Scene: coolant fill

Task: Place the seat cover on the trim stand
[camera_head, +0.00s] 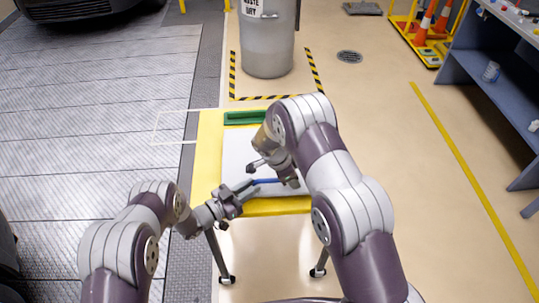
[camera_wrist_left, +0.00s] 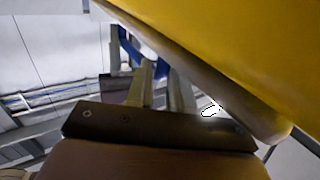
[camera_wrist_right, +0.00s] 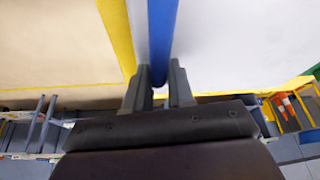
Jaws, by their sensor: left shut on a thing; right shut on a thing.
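A narrow blue piece, probably the seat cover (camera_head: 266,181), spans between my two grippers over the front of a yellow-edged stand (camera_head: 211,150) with a white top. My left gripper (camera_head: 247,187) is shut on its left end at the stand's front left. The left wrist view shows blue material (camera_wrist_left: 128,45) by the fingers, below the yellow underside or edge (camera_wrist_left: 255,50). My right gripper (camera_head: 273,176) is shut on its right part; the right wrist view shows the blue strip (camera_wrist_right: 162,40) between the fingers. Whether it touches the top is unclear.
A green tray (camera_head: 246,118) lies along the stand's far edge. A grey drum (camera_head: 267,45) stands behind, inside striped floor tape. A blue-grey workbench (camera_head: 482,60) and a yellow cart with cones (camera_head: 420,35) are at the right. Floor at the right is clear.

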